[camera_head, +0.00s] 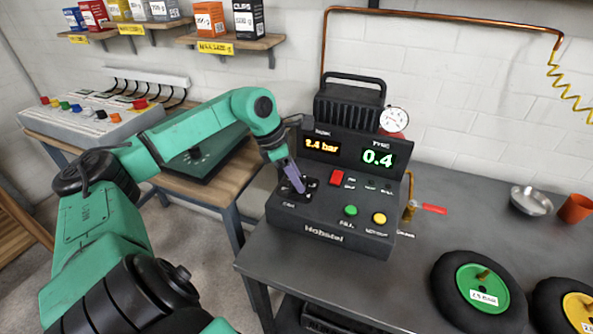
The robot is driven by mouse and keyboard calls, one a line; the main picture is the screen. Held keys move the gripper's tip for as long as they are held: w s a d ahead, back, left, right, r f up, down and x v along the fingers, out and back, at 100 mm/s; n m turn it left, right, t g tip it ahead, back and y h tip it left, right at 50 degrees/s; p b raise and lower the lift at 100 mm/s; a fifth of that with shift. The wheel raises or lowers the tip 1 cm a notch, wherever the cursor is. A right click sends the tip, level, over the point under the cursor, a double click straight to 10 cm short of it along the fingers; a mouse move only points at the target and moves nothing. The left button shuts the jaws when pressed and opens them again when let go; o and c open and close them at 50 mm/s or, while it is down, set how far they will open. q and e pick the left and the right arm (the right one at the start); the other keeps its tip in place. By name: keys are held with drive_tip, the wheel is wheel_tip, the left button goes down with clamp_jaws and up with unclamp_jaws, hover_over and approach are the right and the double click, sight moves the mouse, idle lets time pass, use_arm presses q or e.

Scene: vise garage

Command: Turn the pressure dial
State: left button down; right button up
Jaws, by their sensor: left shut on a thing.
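A dark pressure console (335,220) stands at the left end of the grey table. Its orange display (321,146) reads about 2.4 bar, and its green display (378,158) reads 0.4. The pressure dial (304,190) is a dark part on the left of the sloped panel, mostly hidden by my gripper. My left gripper (300,187) reaches down from the upper left with its fingers at the dial, shut on it. My right gripper does not show.
A red switch (337,178), a green button (351,211) and a yellow button (379,218) sit right of the dial. Wheels with a green hub (480,290) and a yellow hub (580,308) lie at the front right. A metal bowl (531,201) and an orange cup (576,209) stand behind.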

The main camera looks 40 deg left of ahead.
use_arm(q)
drive_tip(key=shift+w+r+m+h+p, duration=0.1)
drive_tip(key=shift+r+m+h+p, duration=0.3)
drive_tip(key=shift+m+p, duration=0.5)
drive_tip(key=shift+a+f+m+g+p, duration=0.1)
drive_tip(key=shift+m+g+p, duration=0.45)
drive_tip(key=shift+m, duration=0.45)
drive_tip(key=m, duration=0.1)
drive_tip(key=m+g+p, duration=0.1)
drive_tip(key=m, duration=0.1)
drive_tip(key=shift+w+f+m+h, duration=0.15)
drive_tip(key=shift+m+h, duration=0.15)
drive_tip(key=shift+h, duration=0.1)
drive_tip(key=m+g, duration=0.1)
drive_tip(key=m, duration=0.1)
drive_tip(key=shift+m, duration=0.3)
drive_tip(key=m+g, duration=0.1)
drive_tip(key=m, duration=0.2)
drive_tip(key=shift+w+m+g, duration=0.15)
drive_tip(key=shift+m+g, duration=0.2)
drive_tip(key=shift+m, duration=0.05)
drive_tip(key=m+g, duration=0.1)
drive_tip(key=m, duration=0.2)
drive_tip(key=shift+y, duration=0.4)
drive_tip(key=shift+w+m+g+y, duration=0.1)
drive_tip(key=shift+m+g+y, duration=0.45)
drive_tip(key=shift+m, duration=1.55)
drive_tip(key=shift+f, duration=0.1)
